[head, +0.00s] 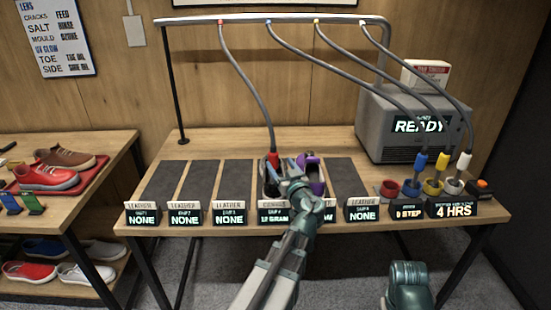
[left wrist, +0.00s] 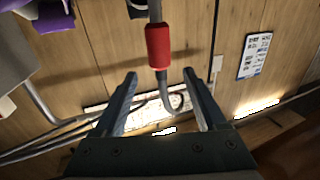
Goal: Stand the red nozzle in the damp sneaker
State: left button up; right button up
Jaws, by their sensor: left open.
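The red nozzle (head: 273,160) is on the end of a grey hose at the fourth mat from the left. In the left wrist view the red nozzle (left wrist: 158,46) lies just past and between my fingertips, apart from both. Its grey tip points toward a dark opening at the top edge; how deep it sits is cut off. A pale-edged sneaker (head: 266,190) is below it, mostly hidden by my gripper. A purple sneaker (head: 318,186) stands beside it on the right. My left gripper (head: 284,168) is open and empty at the nozzle.
An overhead rail (head: 290,18) carries several hoses. Blue, yellow and white nozzles stand in cups at the right, by a grey machine (head: 400,125) reading READY. Label stands line the front edge. Empty dark mats (head: 195,183) lie left. A side table holds a red shoe tray (head: 85,178).

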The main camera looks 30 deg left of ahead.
pick_arm(q)
jog(key=shift+v, duration=2.35)
jog(key=s+d+f+g+h, duration=0.1)
jog(key=f, duration=0.1)
jog(key=s+d+f+m+g, duration=0.1)
jog(key=d+f, duration=0.1)
jog(key=f, duration=0.1)
jog(key=s+d+f+m+g+h, duration=0.1)
jog(key=f, duration=0.2)
jog(key=shift+s+d+f+g+h, duration=0.2)
jog(key=shift+d+g+h, duration=0.1)
jog(key=shift+d+g, duration=0.1)
jog(key=s+d+f+m+g+h, duration=0.4)
jog(key=s+d, duration=0.4)
jog(key=d, duration=0.3)
jog(key=s+d+f+m+g+h, duration=0.4)
jog(key=s+d+f+m, duration=0.3)
jog(key=d, duration=0.5)
notch_tip(320, 180, down, 2)
jog(key=shift+s+f+m+h, duration=0.2)
jog(key=shift+s+m+h, duration=0.3)
jog(key=shift+h, duration=0.4)
jog(key=shift+d, duration=0.1)
notch_tip(320, 180, up, 8)
jog(key=p, duration=0.8)
